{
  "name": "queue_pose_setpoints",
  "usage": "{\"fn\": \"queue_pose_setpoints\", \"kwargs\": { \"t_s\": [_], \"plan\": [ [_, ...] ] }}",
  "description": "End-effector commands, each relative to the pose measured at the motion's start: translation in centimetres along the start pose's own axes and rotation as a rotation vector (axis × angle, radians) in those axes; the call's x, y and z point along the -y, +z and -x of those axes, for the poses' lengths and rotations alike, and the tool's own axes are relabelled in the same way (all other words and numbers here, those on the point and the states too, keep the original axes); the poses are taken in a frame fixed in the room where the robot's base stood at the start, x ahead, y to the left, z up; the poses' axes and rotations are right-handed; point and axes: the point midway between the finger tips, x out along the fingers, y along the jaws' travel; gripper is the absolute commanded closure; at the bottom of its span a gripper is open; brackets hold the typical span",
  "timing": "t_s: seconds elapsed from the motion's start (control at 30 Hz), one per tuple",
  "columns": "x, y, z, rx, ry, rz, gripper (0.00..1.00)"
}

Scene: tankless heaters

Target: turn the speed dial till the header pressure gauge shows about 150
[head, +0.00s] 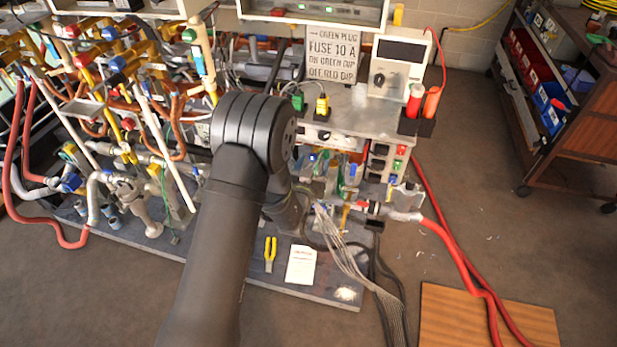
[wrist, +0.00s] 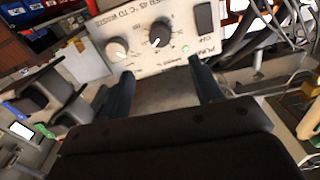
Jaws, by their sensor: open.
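In the wrist view a pale control panel (wrist: 150,22) carries two dials. One is a light knob (wrist: 117,50) on the left, the other a dark knob with a pale pointer (wrist: 158,38) nearer the middle. The small lettering is blurred, so I cannot tell for sure which is the speed dial. My gripper (wrist: 161,68) is open and empty, its two dark fingers apart just short of the panel, with both dials beyond the fingertips. In the head view my arm hides the gripper. I cannot make out the header pressure gauge or its reading in either view.
A green light (wrist: 185,48) and a dark rocker switch (wrist: 203,18) sit right of the dials. In the head view a white box (head: 401,50) and a lettered sign (head: 332,54) stand on the bench. Pipes and valves crowd the left. A wheeled cart (head: 560,100) stands far right.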

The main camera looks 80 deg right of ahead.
Motion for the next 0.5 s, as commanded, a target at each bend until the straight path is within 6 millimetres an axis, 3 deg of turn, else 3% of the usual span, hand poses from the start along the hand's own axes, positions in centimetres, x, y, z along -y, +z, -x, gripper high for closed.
{"fn": "queue_pose_setpoints", "kwargs": {
  "t_s": [0.2,0.5],
  "plan": [
    [0.0,0.0,3.9,0.001,0.000,0.000,0.41],
    [0.0,0.0,5.5,-0.001,0.000,0.000,0.41]
  ]
}}
